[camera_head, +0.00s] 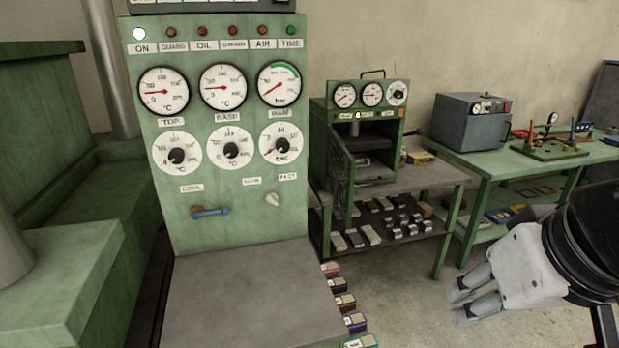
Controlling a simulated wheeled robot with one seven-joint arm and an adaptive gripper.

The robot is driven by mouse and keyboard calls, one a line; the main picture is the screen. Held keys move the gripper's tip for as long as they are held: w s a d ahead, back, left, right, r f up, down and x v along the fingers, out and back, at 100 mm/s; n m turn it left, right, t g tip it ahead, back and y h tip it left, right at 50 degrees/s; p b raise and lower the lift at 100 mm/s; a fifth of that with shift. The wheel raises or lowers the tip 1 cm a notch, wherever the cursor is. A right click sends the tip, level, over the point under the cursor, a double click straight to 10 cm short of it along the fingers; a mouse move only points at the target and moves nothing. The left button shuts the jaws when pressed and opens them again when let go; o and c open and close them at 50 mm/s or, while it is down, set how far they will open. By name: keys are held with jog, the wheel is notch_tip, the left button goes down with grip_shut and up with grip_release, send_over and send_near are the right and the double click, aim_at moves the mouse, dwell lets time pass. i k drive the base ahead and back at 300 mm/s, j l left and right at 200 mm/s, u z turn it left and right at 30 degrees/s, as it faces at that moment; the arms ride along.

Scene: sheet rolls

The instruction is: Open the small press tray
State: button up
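The small press (349,118) is a green cabinet with gauges on top, standing on a bench in the middle background. Its door (341,175) is swung open at the left of a dark opening. Grey flat plates (372,160) show inside; I cannot tell which part is the tray or whether it is pulled out. My gripper (458,305) is at the lower right, pointing left, well in front of the small press and apart from everything. Its two fingers appear separated with nothing between them.
A large green control panel (225,195) with gauges and dials stands at the left, with a grey plate (240,300) before it. Metal blocks (370,235) lie on the shelf under the small press. A green table (520,165) holds a grey box oven (470,122).

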aim_at(377, 169)
jog(key=k+j, duration=0.15)
jog(key=j, duration=0.25)
jog(key=i+l, duration=0.6)
jog(key=l, duration=0.15)
jog(key=i+l, duration=0.55)
jog(key=l, duration=0.2)
jog(key=i+l, duration=0.6)
jog(key=l, duration=0.15)
